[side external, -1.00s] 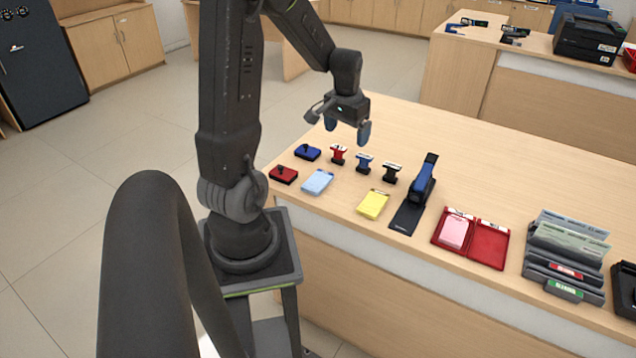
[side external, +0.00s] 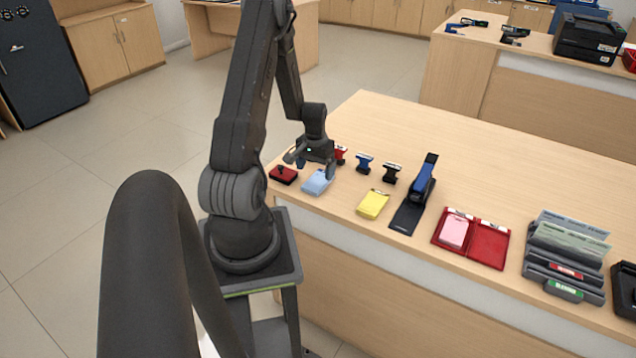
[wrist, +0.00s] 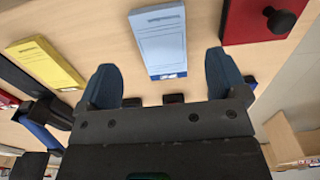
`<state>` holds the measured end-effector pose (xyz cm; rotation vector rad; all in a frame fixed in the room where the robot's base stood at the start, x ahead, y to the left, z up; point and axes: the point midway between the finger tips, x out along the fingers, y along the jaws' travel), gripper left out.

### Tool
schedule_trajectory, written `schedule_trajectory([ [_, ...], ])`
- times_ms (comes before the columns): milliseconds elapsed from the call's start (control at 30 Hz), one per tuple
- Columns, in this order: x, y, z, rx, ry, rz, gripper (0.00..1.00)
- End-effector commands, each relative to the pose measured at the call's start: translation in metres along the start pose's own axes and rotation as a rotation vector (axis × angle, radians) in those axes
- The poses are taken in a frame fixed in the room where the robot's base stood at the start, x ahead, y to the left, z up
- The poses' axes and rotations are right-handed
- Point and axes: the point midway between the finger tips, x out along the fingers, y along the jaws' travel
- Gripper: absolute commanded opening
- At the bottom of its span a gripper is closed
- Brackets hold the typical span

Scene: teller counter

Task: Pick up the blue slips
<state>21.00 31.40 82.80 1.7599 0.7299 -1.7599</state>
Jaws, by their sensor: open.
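The blue slips (side external: 317,183) lie as a light blue pad on the counter, near its front edge. In the wrist view the blue slips (wrist: 160,40) show between and just beyond my two fingertips, with printed lines on top. My gripper (side external: 314,172) is open and empty, low over the pad, and covers part of it in the side view. In the wrist view my gripper (wrist: 163,78) has one blue-grey finger on each side of the pad's near end. I cannot tell the exact height above the pad.
A red ink pad (side external: 283,174) sits close left of the slips. Yellow slips (side external: 372,203), a blue stamp (side external: 364,163), a black stamp (side external: 391,172), a stapler (side external: 415,195) and a red case (side external: 471,238) stand to the right. The back of the counter is clear.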

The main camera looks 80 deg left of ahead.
Motion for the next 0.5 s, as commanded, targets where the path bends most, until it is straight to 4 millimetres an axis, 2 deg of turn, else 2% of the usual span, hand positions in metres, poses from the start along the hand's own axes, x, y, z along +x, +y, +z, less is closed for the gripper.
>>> schedule_trajectory([
  [300,0.041,-0.001,-0.002,0.0,-0.004,0.0,0.92],
  [500,0.052,-0.001,-0.002,0.0,0.0,-0.001,0.92],
])
